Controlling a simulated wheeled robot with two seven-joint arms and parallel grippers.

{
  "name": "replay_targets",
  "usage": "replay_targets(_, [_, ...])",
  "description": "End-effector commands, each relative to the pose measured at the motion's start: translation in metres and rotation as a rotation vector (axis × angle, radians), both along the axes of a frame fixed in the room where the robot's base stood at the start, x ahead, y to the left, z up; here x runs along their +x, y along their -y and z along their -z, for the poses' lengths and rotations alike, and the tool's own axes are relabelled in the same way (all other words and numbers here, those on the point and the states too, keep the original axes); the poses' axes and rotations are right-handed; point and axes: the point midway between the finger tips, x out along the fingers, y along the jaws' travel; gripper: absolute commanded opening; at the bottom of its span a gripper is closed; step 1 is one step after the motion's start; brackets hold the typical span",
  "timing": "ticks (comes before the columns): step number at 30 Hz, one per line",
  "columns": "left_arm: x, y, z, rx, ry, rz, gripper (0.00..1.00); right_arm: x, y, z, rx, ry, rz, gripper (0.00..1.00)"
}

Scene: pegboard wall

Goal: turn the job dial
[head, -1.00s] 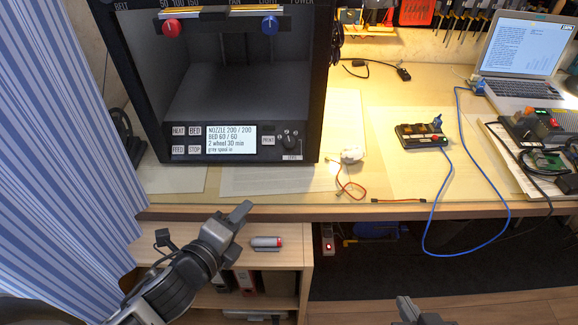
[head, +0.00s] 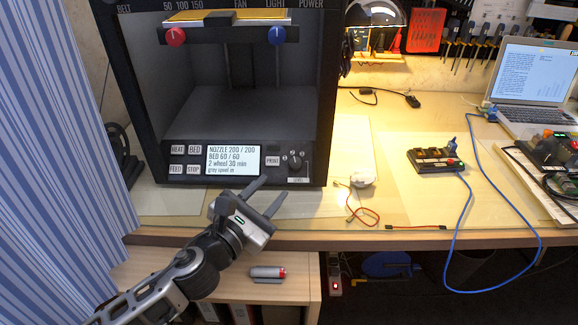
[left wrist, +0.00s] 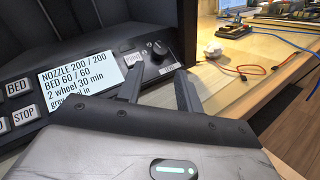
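The job dial (head: 294,160) is a small dark round knob at the right end of the printer's control panel, beside the PRINT button (head: 272,160). In the left wrist view the dial (left wrist: 157,49) shows just beyond the fingers, unobstructed. My left gripper (head: 271,192) is in front of the panel's lower edge, below and left of the dial in the head view. Its two fingers are apart with nothing between them, and it appears clear of the dial. The panel screen (head: 232,160) reads nozzle 200/200, bed 60/60, 2 wheel 30 min. My right gripper is out of view.
The black printer (head: 325,100) stands on the wooden desk (head: 330,239). A white lump with red wires (head: 362,180) lies right of it. A low shelf (head: 150,275) holds a red-tipped grey cylinder (head: 268,273). A striped curtain (head: 60,150) hangs at left.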

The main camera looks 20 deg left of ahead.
Motion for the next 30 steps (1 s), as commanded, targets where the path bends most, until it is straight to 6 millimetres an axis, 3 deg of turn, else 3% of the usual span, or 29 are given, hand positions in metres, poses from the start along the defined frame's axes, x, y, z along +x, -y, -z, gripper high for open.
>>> replay_targets(3, [0.027, 0.006, -0.002, -0.003, 0.003, -0.001, 0.36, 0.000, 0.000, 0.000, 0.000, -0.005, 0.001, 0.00])
replay_targets(10, [0.063, 0.015, 0.000, -0.003, 0.000, -0.002, 0.36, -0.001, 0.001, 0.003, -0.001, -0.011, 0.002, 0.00])
replay_targets(15, [0.076, 0.019, 0.000, -0.002, -0.001, 0.000, 0.36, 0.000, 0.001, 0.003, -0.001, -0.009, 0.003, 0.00])
replay_targets(24, [0.078, 0.019, 0.001, -0.003, -0.002, 0.001, 0.36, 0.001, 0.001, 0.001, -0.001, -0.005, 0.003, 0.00])
replay_targets(25, [0.078, 0.019, 0.001, -0.003, -0.002, 0.001, 0.33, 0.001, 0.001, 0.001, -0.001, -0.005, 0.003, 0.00])
replay_targets(28, [0.078, 0.019, 0.001, -0.003, -0.002, 0.000, 0.05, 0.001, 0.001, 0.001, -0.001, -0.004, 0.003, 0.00])
replay_targets(30, [0.078, 0.019, 0.001, -0.003, -0.002, 0.000, 0.04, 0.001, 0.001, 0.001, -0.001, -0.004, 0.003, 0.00])
